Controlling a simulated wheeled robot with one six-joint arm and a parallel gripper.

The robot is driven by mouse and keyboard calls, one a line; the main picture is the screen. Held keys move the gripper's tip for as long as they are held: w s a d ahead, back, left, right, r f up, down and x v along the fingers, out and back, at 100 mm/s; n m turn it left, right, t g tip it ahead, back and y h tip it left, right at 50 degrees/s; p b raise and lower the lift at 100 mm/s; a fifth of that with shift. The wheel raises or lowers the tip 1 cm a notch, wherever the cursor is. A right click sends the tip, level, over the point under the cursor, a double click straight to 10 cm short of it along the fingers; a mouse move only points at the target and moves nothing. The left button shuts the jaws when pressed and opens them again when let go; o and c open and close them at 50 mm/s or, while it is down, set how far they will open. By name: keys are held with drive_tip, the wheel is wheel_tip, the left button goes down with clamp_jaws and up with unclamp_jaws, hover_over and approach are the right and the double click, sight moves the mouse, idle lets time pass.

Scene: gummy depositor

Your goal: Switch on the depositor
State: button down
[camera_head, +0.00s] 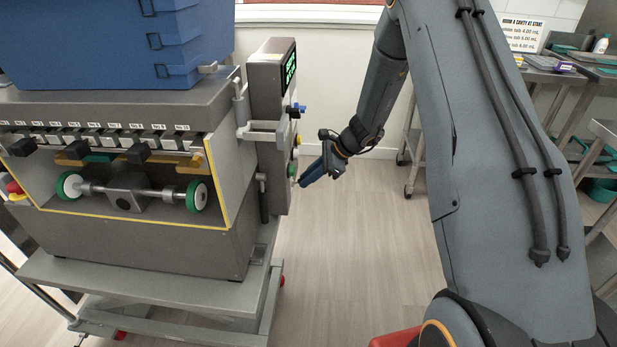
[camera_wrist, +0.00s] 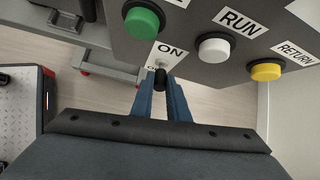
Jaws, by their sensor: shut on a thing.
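The depositor (camera_head: 150,235) is a grey machine on the left in the head view, with a tall control box (camera_head: 268,75) on its right side. In the wrist view, a small black-tipped toggle switch (camera_wrist: 160,78) sticks out of the panel below an "ON" label; a second label below it is mostly hidden. My gripper (camera_head: 303,182) reaches the lower part of the control box. In the wrist view its blue fingers (camera_wrist: 161,88) are closed around the toggle, one on each side. Which way the toggle leans is hard to tell.
Close to the toggle sit a green button (camera_wrist: 144,20), a white RUN button (camera_wrist: 213,47) and a yellow RETURN button (camera_wrist: 266,70). A blue tub (camera_head: 110,45) stands on the depositor. The depositor rests on a cart (camera_head: 180,295). The floor to its right is clear.

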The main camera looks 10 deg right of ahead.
drive_tip(key=c, duration=1.7)
unclamp_jaws()
drive_tip(key=v, duration=0.7)
drive_tip(key=shift+s+d+r, duration=0.1)
drive_tip(key=shift+d+r, duration=0.1)
drive_tip(key=shift+r, duration=0.15)
drive_tip(key=s+r+n+g+h+p, duration=0.1)
drive_tip(key=s+r+n, duration=0.3)
drive_tip(key=s, duration=0.7)
drive_tip(key=s+a+r+n+g+h+p, duration=0.1)
drive_tip(key=s+r+n+h+p, duration=0.1)
drive_tip(key=s+r+n, duration=0.3)
drive_tip(key=s+r+n+g+h+p, duration=0.1)
drive_tip(key=s+r+n+h, duration=0.3)
drive_tip(key=s+n, duration=0.7)
drive_tip(key=shift+s+a+r+p, duration=0.15)
drive_tip(key=shift+s+r, duration=0.1)
drive_tip(key=shift+s, duration=0.85)
drive_tip(key=shift+s+a+r+p, duration=0.1)
drive_tip(key=shift+s+r+p, duration=0.1)
drive_tip(key=shift+s, duration=0.95)
drive_tip(key=shift+s+a+r+p, duration=0.15)
drive_tip(key=shift+s+r, duration=0.1)
drive_tip(key=shift+s, duration=0.85)
